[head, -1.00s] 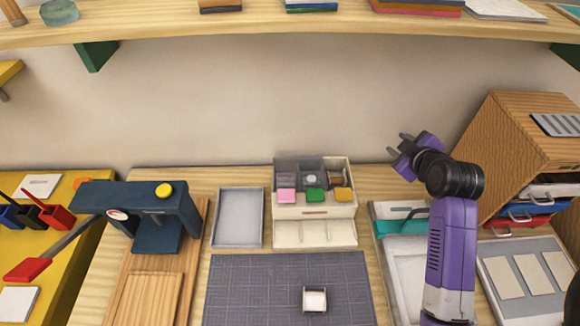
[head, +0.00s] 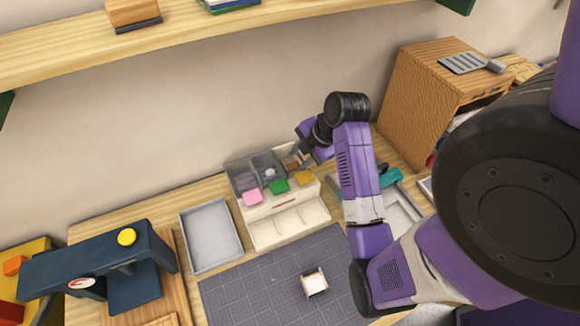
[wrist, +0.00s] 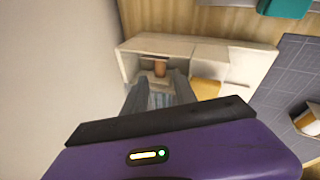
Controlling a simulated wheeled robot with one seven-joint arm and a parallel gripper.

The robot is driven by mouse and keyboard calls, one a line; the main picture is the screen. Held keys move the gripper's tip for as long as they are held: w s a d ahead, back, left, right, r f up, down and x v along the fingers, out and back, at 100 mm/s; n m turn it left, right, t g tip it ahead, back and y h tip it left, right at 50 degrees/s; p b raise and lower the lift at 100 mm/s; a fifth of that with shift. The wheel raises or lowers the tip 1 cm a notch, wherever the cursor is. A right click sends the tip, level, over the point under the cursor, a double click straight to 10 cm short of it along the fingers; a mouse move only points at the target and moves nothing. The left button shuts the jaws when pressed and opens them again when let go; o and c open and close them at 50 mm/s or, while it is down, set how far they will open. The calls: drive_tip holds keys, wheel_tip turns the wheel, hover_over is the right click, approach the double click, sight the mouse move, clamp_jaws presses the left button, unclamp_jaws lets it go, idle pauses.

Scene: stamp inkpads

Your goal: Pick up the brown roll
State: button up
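The brown roll (head: 291,166) sits in the back right compartment of the white organizer (head: 290,220). In the wrist view the roll (wrist: 160,67) shows just beyond my fingertips, roughly centred between them. My gripper (head: 300,158) is above and at the right rear of the organizer, pointing down toward that compartment. In the wrist view my gripper (wrist: 158,82) has its two grey fingers apart with nothing held between them. The lower part of the roll is hidden, and I cannot tell whether a finger touches it.
A yellow pad (head: 304,177), green pad (head: 279,186) and pink pad (head: 253,197) sit in front of the compartments. The organizer's walls surround the roll closely. The wall is behind. A grey tray (head: 211,236) and dark mat (head: 265,290) lie nearby.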

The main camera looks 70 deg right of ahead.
sight(293, 166)
drive_tip(key=shift+p+x, duration=0.3)
drive_tip(key=shift+x, duration=2.8)
drive_tip(key=shift+s+d, duration=0.15)
drive_tip(key=shift+s, duration=0.05)
clamp_jaws()
